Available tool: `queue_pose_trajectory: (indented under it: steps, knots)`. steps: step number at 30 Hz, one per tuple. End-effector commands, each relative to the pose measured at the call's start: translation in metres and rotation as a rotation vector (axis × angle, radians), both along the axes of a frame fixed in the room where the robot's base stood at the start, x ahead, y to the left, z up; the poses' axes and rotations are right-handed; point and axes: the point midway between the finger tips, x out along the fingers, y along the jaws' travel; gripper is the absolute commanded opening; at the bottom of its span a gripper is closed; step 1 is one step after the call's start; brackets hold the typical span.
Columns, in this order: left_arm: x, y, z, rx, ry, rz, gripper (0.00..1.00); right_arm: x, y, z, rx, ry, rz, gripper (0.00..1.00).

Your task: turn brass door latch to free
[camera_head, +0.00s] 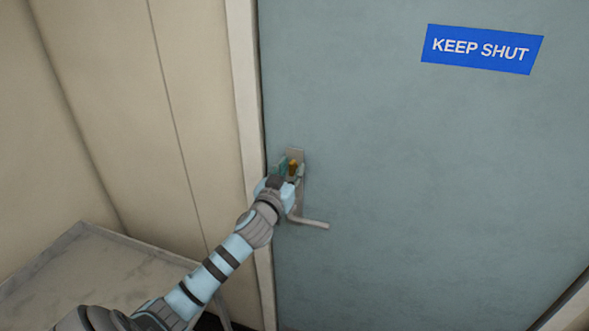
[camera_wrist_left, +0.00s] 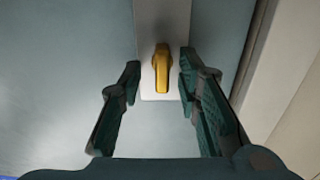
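The brass latch (camera_head: 293,167) sits on a grey metal plate (camera_head: 296,154) near the left edge of the blue-grey door (camera_head: 430,180). In the left wrist view the brass latch (camera_wrist_left: 162,68) points up and down on its plate (camera_wrist_left: 165,18). My left gripper (camera_head: 288,170) is at the latch. In the wrist view my left gripper (camera_wrist_left: 160,85) is open, with one finger on each side of the latch and a visible gap to both. My right gripper is not in view.
A lever handle (camera_head: 310,222) sticks out to the right below the latch. The door frame (camera_head: 250,130) runs close on the left. A grey table (camera_head: 90,265) stands at the lower left. A blue "KEEP SHUT" sign (camera_head: 482,49) is on the door.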

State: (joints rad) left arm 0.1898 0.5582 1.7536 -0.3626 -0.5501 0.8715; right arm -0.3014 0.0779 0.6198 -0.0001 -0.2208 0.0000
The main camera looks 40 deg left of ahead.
Motion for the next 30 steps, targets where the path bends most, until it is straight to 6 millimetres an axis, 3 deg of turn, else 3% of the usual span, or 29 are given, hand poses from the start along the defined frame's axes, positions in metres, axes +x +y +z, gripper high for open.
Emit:
queue_pose_trajectory:
  steps: [8, 14, 17, 18, 30]
  knots:
    - [0.003, 0.000, 0.000, 0.000, 0.000, -0.001, 0.31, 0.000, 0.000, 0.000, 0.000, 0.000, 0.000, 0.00]
    - [0.003, 0.000, 0.000, 0.000, 0.000, -0.001, 0.00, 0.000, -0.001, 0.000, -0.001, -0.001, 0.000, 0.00]
    - [0.003, 0.000, 0.000, 0.000, 0.000, -0.002, 0.00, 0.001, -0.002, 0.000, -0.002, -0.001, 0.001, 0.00]
    - [0.003, -0.013, 0.000, -0.004, -0.003, -0.003, 0.00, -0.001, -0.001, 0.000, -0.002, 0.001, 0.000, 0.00]
    - [0.003, 0.000, -0.001, -0.071, -0.028, -0.003, 0.00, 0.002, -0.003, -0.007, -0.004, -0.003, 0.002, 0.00]
